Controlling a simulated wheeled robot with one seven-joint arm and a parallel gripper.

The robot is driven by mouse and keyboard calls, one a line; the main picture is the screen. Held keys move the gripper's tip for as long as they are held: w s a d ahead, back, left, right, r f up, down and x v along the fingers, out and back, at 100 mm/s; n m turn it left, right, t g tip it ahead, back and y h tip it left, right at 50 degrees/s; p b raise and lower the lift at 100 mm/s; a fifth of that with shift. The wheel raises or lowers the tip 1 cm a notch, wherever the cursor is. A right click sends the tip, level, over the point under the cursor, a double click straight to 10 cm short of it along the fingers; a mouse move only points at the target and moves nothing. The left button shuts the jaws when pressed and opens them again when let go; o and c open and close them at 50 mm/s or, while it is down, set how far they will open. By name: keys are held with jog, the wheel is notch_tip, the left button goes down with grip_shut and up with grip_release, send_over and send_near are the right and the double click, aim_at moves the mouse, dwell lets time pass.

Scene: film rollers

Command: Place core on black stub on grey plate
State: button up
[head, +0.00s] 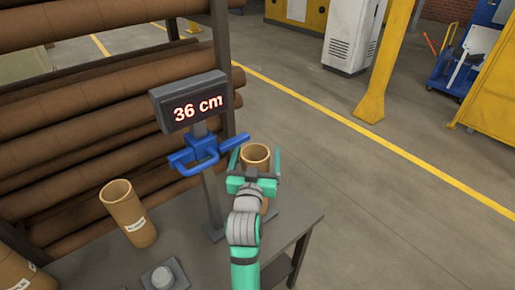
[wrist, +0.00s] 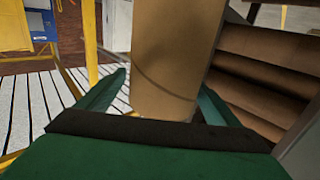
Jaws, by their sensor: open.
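A brown cardboard core (head: 257,155) stands upright at the right end of the table, partly hidden by my arm. My gripper (head: 255,164) is open around it, with one finger on each side. In the wrist view the core (wrist: 170,60) rises between the spread fingers, and a gap shows at the left finger. Contact at the right finger cannot be told. A short, light-grey-topped stub (head: 162,276) sits on a dark grey plate (head: 178,271) at the front of the table. A second core (head: 129,213) with a white label stands at the left.
A display (head: 190,101) reading "36 cm" stands on a grey post with a blue bracket (head: 196,154) close left of my gripper. Large brown rolls (head: 95,140) lie in a rack behind. Grey table top (head: 205,262) is bare between plate and arm.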

jog(key=s+a, duration=0.1)
jog(key=s, duration=0.8)
jog(key=s+a+f+n+g+y, duration=0.1)
jog(key=s+f+n+y, duration=0.2)
jog(key=s+f, duration=1.65)
jog(key=s, duration=0.9)
jog(key=s+f+m+g, duration=0.1)
jog(key=s+f, duration=0.1)
jog(key=s, duration=0.9)
jog(key=shift+s+a+f, duration=0.15)
jog(key=shift+s+a, duration=0.15)
